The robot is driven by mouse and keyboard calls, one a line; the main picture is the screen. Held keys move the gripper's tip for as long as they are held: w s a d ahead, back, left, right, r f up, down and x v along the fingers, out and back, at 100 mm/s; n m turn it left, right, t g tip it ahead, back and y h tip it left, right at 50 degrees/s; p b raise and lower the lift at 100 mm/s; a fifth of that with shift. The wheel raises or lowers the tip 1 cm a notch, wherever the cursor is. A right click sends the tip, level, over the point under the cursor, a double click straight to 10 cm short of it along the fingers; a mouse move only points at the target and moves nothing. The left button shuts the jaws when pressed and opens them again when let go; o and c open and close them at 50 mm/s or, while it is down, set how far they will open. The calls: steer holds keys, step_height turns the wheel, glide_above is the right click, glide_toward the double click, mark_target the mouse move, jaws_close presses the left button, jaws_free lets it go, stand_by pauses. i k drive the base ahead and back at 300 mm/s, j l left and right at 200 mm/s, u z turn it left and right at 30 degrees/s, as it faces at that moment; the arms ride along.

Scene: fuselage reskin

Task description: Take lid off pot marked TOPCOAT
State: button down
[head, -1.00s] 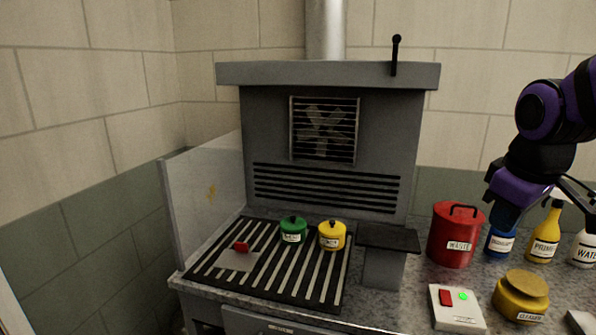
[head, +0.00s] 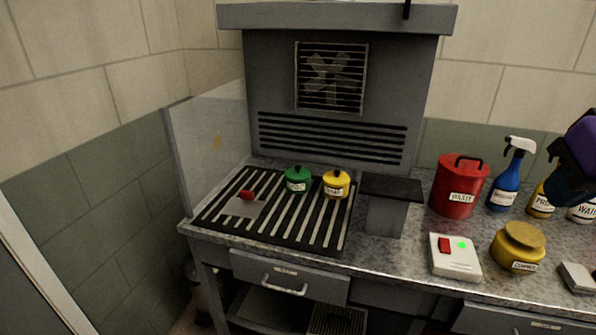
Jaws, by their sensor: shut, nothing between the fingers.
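Two small lidded pots stand on the slatted grate. The green pot (head: 297,181) is on the left and the yellow pot (head: 336,185) is just to its right, apart from it. Each has its lid on, with a small knob on top. Both carry white labels, too small to read surely, so I cannot tell which says TOPCOAT. My purple arm shows at the right edge, in front of the bottles and well away from the pots. My gripper's fingers are not visible.
A grey stand (head: 387,206) is right of the pots. A red waste bin (head: 455,194), blue spray bottle (head: 505,190), wide yellow jar (head: 518,246) and switch box (head: 455,257) occupy the right counter. A red-handled plate (head: 243,207) lies on the left grate; a clear panel (head: 208,150) flanks it.

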mark_target(298, 173)
steer(key=i+j, duration=0.25)
steer(key=j, duration=0.15)
steer(key=i+j, duration=0.25)
steer(key=i+j+z, duration=0.1)
steer(key=j, duration=0.4)
steer(key=i+j, duration=0.35)
